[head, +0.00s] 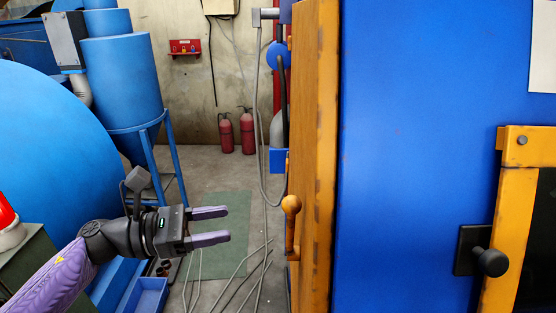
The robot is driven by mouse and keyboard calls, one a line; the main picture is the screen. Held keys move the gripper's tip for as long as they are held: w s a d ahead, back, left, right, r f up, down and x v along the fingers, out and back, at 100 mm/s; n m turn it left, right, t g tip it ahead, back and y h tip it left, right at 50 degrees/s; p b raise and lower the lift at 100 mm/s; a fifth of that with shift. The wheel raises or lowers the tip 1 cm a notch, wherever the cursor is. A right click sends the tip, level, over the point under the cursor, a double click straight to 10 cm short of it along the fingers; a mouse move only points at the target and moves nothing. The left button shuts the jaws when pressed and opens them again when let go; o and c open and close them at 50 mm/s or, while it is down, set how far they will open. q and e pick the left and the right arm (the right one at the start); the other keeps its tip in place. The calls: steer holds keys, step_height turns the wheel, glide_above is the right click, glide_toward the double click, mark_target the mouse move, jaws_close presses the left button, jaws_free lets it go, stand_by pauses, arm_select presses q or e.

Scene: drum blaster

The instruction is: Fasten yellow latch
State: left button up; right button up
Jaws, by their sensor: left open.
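A yellow latch handle (291,220) with a rounded knob at its top is on the edge of the yellow-orange door frame (315,150), at the middle of the head view. My left gripper (230,224) comes in from the left. Its two purple fingers point right toward the latch. They are apart and nothing is between them. A gap shows between the fingertips and the latch in the picture. My right gripper is not in the view.
Blue machinery (120,80) stands at left. Two red fire extinguishers (247,133) stand at the back wall. Cables (245,265) lie on the floor.

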mark_target(292, 231)
arm_select(q)
steer(key=d+m+p, duration=0.1)
steer(key=d+p, duration=0.2)
steer(key=d, duration=0.7)
steer(key=shift+w+r+g, duration=0.3)
steer(key=shift+w, duration=0.15)
steer(key=shift+c, duration=0.2)
steer(key=shift+c, duration=1.1)
jaws_close()
